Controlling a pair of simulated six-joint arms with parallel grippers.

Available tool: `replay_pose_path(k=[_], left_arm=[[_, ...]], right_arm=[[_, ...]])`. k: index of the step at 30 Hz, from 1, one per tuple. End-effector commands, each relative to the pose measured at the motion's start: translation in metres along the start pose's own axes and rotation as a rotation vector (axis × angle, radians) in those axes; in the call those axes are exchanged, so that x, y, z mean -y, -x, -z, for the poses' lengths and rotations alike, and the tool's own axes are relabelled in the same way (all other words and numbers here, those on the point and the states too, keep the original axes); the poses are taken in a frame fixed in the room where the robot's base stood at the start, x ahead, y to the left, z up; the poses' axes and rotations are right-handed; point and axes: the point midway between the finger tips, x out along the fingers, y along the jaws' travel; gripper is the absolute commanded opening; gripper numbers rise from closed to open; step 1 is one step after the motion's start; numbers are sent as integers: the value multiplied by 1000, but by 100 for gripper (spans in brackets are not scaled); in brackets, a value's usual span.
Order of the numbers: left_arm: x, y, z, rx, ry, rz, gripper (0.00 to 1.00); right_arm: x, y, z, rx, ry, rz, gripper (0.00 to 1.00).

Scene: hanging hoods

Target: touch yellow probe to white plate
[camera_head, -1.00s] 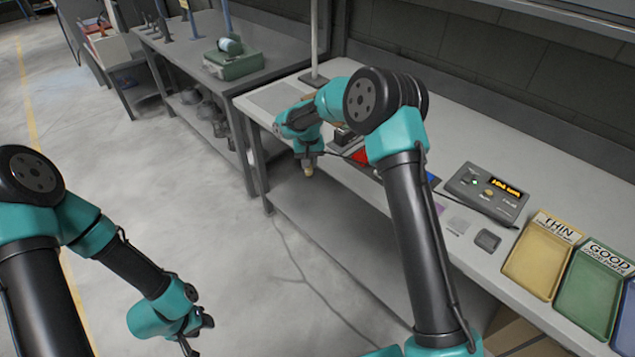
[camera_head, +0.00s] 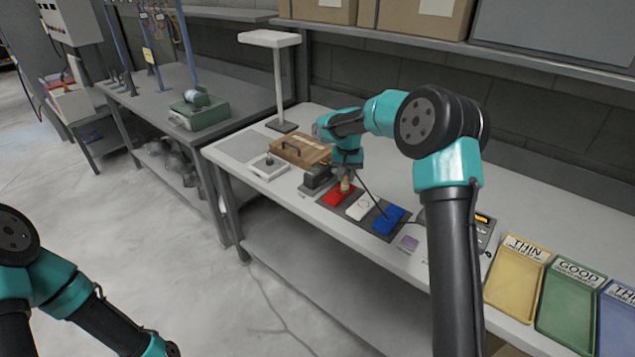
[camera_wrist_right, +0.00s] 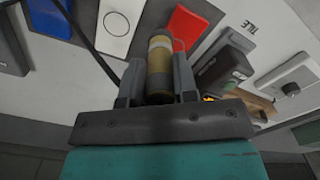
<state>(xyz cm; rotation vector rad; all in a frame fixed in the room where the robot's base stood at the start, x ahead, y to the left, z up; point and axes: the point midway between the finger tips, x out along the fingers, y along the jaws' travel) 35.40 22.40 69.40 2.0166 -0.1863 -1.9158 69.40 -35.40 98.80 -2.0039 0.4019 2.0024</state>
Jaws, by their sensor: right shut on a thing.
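My right gripper (camera_head: 346,173) is shut on the yellow probe (camera_head: 346,184), a short brass-yellow cylinder with a cable. In the right wrist view the probe (camera_wrist_right: 160,68) sits between the two fingers. The white plate (camera_head: 362,207), marked with a circle, lies on a dark strip between a red plate (camera_head: 335,196) and a blue plate (camera_head: 387,220). In the head view the probe shows by the red plate's right edge, left of the white plate. In the wrist view the white plate (camera_wrist_right: 117,27) is beside the probe, apart from it. Whether the probe touches anything is unclear.
A meter box (camera_head: 487,230) is partly behind my right arm. Yellow (camera_head: 514,280) and green (camera_head: 568,298) trays stand at right.

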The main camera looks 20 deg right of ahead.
Motion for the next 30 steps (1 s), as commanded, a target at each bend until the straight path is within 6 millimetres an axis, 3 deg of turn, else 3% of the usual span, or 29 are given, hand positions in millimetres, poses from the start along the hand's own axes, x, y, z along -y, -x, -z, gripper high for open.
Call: replay_pose_path(k=[3, 9, 23, 30], left_arm=[[0, 0, 0, 0, 0, 0, 43], [0, 0, 0, 0, 0, 0, 43], [0, 0, 0, 0, 0, 0, 43], [0, 0, 0, 0, 0, 0, 43]], right_arm=[[-34, 11, -2, -1, -49, 0, 3], [-60, 19, -6, 1, -87, 0, 3], [-62, 18, -6, 1, -89, 0, 3], [-62, 5, -6, 2, -89, -1, 3]])
